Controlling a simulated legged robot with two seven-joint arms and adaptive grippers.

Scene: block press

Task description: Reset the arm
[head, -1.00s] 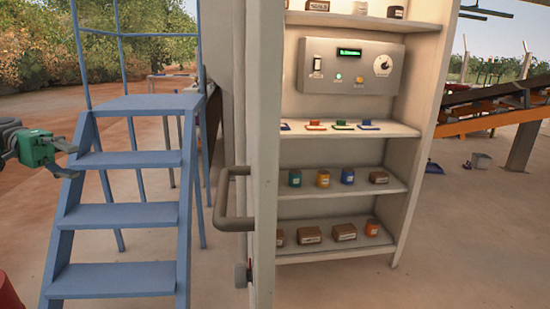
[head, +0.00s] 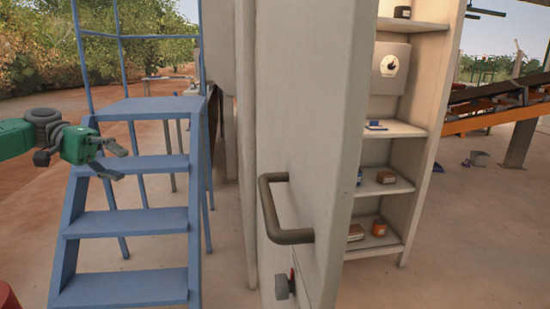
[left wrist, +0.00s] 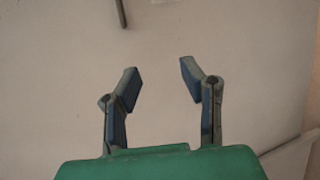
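My left gripper (head: 116,162) comes in from the left in the head view, in front of the blue steps. It is green with grey fingers. In the left wrist view its two fingers (left wrist: 160,82) stand apart with nothing between them, over a pale, plain surface. My left arm (head: 18,138) reaches in roughly level from the left edge. My right gripper does not show in either view.
Blue steps (head: 130,223) with rails stand behind the left gripper. A white cabinet door (head: 335,130) with a grey handle (head: 285,236) stands in the middle and hides part of the shelves (head: 392,128). Open floor (head: 460,240) lies at the right.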

